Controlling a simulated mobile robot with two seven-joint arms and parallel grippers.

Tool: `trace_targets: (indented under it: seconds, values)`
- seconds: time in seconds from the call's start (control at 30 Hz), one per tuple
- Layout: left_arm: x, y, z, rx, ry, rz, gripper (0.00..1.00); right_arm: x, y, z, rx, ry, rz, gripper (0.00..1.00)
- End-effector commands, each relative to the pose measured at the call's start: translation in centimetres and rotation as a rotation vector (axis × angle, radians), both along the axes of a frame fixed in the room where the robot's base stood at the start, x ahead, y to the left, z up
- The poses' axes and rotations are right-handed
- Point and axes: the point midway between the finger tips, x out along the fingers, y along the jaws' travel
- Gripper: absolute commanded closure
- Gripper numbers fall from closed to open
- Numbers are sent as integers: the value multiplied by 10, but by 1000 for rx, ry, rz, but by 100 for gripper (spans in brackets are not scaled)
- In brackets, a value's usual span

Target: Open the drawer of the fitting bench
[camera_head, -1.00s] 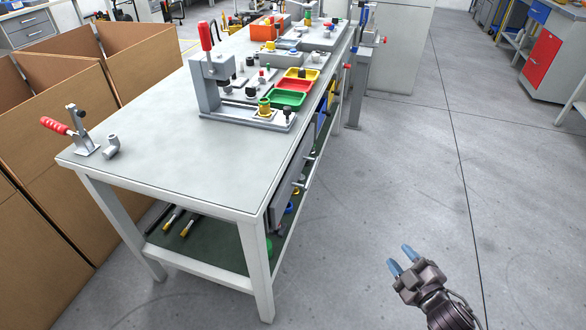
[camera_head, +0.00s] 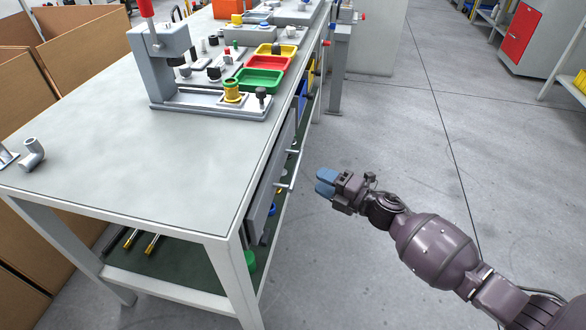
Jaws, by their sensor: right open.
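The fitting bench (camera_head: 120,155) has a pale grey top and white legs. Its grey drawer (camera_head: 264,192) is under the top on the right-hand side, seen steeply from the side. The drawer's light bar handle (camera_head: 291,168) sticks out to the right. The drawer looks closed, though its front shows only at a slant. My right gripper (camera_head: 326,182), with blue fingertips, is open and empty over the floor. It is to the right of the handle and apart from it, pointing left toward the bench. My left gripper is out of view.
A press fixture (camera_head: 163,60) and green (camera_head: 259,80), red and yellow trays stand on the bench top. A pipe elbow (camera_head: 33,154) lies at its left. Cardboard boxes (camera_head: 85,55) stand behind left. The floor (camera_head: 410,150) on the right is clear.

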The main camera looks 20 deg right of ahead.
Motion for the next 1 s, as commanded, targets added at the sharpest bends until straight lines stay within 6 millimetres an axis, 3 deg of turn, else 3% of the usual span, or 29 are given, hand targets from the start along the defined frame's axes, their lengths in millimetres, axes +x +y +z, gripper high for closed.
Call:
trace_targets:
  seconds: [0.3, 0.5, 1.0]
  values:
    - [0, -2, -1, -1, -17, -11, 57, 43, 30, -4, 2, 5, 0, 59]
    - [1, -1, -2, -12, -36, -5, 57, 62, 42, -4, 3, 5, -1, 59]
    - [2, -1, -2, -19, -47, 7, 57, 71, 47, -1, 2, 2, -1, 62]
